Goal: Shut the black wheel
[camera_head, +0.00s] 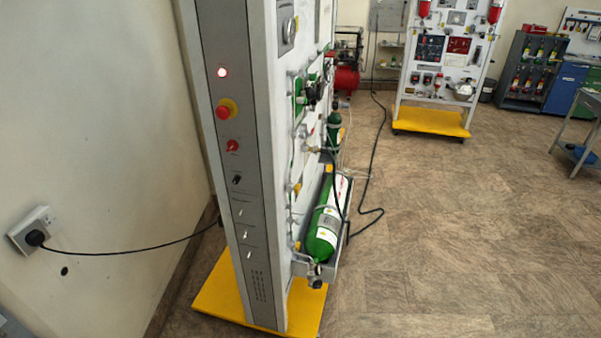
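The trainer stand (235,150) is seen from its narrow side, with its panel face turned to the right and strongly foreshortened. Dark round parts (313,92) stick out from the upper panel. A large green cylinder (323,235) lies tilted in a bracket low on the panel, with a small dark valve end (316,282) at its bottom. A smaller green cylinder (334,130) is higher up. I cannot tell which dark part is the black wheel, or how far it is turned. Neither of my grippers is in view.
The stand has a yellow base (220,290). A black cable runs from a wall socket (36,230) to the stand. A dark hose (376,170) lies on the floor. A second stand (440,55) is at the back. The floor (460,230) at right is clear.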

